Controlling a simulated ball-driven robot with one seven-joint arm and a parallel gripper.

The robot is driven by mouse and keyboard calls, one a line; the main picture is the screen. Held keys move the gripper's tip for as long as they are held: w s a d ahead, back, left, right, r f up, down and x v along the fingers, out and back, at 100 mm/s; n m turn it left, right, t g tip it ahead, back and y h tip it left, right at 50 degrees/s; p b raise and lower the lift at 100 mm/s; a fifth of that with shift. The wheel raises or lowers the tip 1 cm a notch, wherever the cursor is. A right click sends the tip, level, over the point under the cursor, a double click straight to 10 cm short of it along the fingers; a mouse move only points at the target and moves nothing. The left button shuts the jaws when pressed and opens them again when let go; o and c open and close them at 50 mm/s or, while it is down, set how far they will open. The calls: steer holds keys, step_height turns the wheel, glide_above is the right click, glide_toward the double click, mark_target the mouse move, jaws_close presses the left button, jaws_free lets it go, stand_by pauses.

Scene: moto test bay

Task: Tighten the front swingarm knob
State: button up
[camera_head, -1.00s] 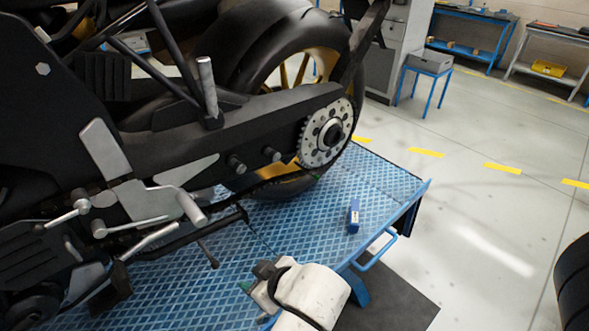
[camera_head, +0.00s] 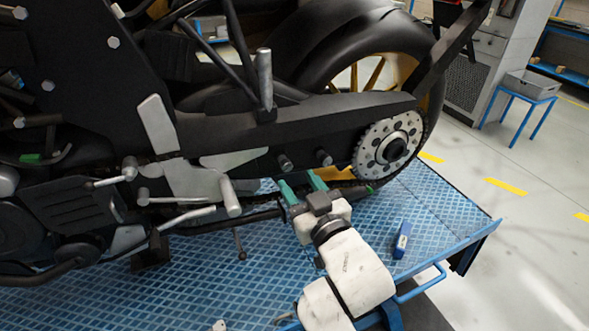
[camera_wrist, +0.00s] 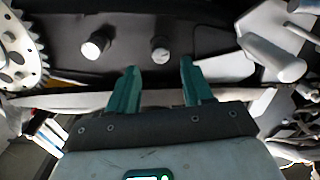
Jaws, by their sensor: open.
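Two short grey knobs stick out of the black swingarm (camera_head: 225,130). The front swingarm knob (camera_head: 286,163) is the left one in the head view; the rear knob (camera_head: 324,157) sits nearer the sprocket. In the wrist view the order is reversed: the front knob (camera_wrist: 160,50) is on the right and the rear knob (camera_wrist: 97,45) on the left. My gripper (camera_head: 300,181) is open and empty, its green fingers just below the knobs in the head view. In the wrist view the front knob appears beyond the gap between my fingertips (camera_wrist: 158,72), apart from both.
A toothed sprocket (camera_head: 371,146) lies right of the knobs. A grey footpeg (camera_head: 230,197) and levers stick out to the left. Open floor (camera_head: 510,240) lies to the right.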

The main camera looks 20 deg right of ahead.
mark_target(288, 169)
steer(key=shift+w+p, duration=0.3)
steer(key=shift+w, duration=1.9)
jaws_close()
